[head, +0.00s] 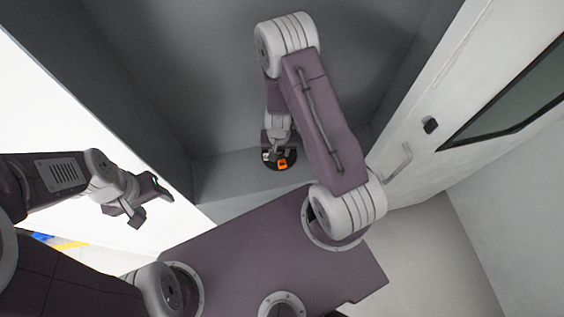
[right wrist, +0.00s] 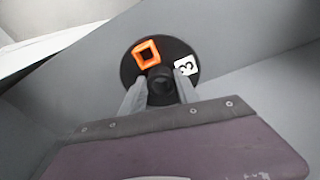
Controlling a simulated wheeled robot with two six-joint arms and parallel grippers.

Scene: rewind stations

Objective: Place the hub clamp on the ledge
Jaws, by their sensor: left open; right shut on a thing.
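The hub clamp (head: 269,158) is a round black disc with an orange square outline, a white label reading 3 and a black central knob. In the right wrist view the hub clamp (right wrist: 179,51) faces the camera. My right gripper (right wrist: 160,93) is shut on its knob, one finger on each side. In the head view my right gripper (head: 276,148) holds it over the grey ledge (head: 222,182); whether it touches the ledge I cannot tell. My left gripper (head: 151,202) is open and empty, far left of the ledge.
Dark grey walls (head: 200,60) enclose the recess behind and beside the ledge. A white door (head: 395,140) with a handle and dark window stands at the right. A bright white panel (head: 50,110) is at the left. The ledge looks bare on both sides of the clamp.

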